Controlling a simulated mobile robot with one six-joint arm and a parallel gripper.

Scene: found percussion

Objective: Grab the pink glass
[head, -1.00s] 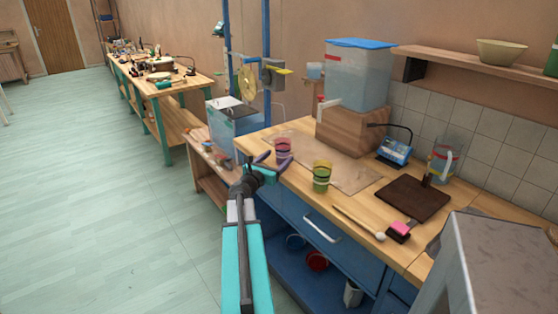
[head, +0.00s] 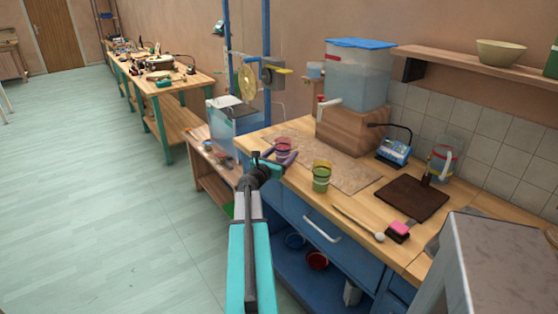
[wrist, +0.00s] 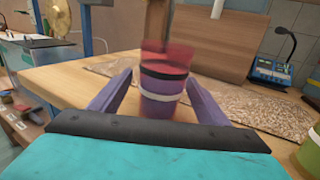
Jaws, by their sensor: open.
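The pink glass (head: 283,147) stands upright at the left front end of the wooden workbench. It has a clear pink upper part, a dark band, and a purple lower part with a pale stripe. In the wrist view the pink glass (wrist: 163,84) is between the two purple fingers of my gripper (wrist: 160,92). My gripper (head: 273,158) is open, with a finger on each side of the glass and visible gaps between. The bottom of the glass is partly hidden behind my gripper's dark edge.
A green and yellow glass (head: 321,176) stands close to the right, and its edge shows in the wrist view (wrist: 310,150). A wooden block (head: 350,130) carrying a clear tank (head: 358,75) stands behind. A dark board (head: 412,198) and pink sponge (head: 399,229) lie farther right.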

